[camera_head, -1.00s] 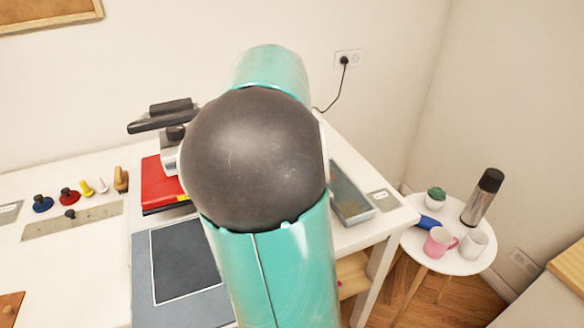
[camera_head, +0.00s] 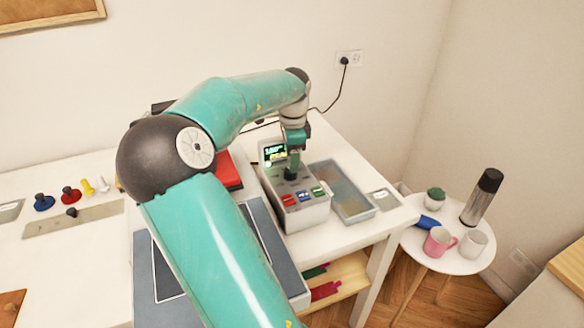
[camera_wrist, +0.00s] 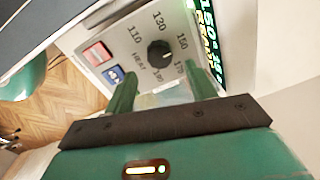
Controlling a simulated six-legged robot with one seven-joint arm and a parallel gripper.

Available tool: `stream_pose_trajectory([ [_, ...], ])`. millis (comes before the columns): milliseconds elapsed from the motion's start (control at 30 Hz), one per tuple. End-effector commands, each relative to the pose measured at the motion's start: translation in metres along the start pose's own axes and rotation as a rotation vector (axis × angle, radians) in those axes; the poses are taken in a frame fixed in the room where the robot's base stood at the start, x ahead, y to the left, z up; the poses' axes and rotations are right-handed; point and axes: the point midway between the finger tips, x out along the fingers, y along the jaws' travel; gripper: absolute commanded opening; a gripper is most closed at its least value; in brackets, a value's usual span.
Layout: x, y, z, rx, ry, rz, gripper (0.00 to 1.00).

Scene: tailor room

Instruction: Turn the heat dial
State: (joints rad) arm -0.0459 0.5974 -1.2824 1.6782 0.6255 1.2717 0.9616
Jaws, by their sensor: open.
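The heat dial (camera_wrist: 160,52) is a round black knob on a light grey control panel (camera_wrist: 140,20). Numbers such as 110, 130 and 150 ring it, with the word HEAT beside it. In the wrist view my gripper (camera_wrist: 162,82) is open, its two green fingers pointing at the panel on either side of the dial's lower side. I cannot tell whether they touch the panel. In the head view my gripper (camera_head: 292,170) is over the top of the grey control box (camera_head: 306,216) and largely hides the dial.
A lit display (camera_wrist: 208,45) stands beside the dial, and red (camera_wrist: 98,53) and blue (camera_wrist: 113,75) buttons lie on its other side. A grey tray (camera_head: 342,190) is right of the box. A red-topped press (camera_head: 229,172) is left, partly behind my arm.

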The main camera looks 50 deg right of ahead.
Motion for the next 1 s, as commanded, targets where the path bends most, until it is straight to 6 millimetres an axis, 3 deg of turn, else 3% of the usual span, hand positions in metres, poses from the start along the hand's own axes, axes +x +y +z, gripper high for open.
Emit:
stream_pose_trajectory([
  [100,0.023,0.001,-0.001,0.002,0.002,0.004,0.56],
  [233,0.038,0.001,-0.001,0.002,0.001,0.002,0.56],
  [600,0.045,0.000,0.000,0.000,-0.001,0.000,0.56],
  [833,0.045,0.000,0.000,0.000,0.000,0.000,0.13],
  [1000,0.045,0.000,0.000,-0.003,-0.001,0.000,0.11],
])
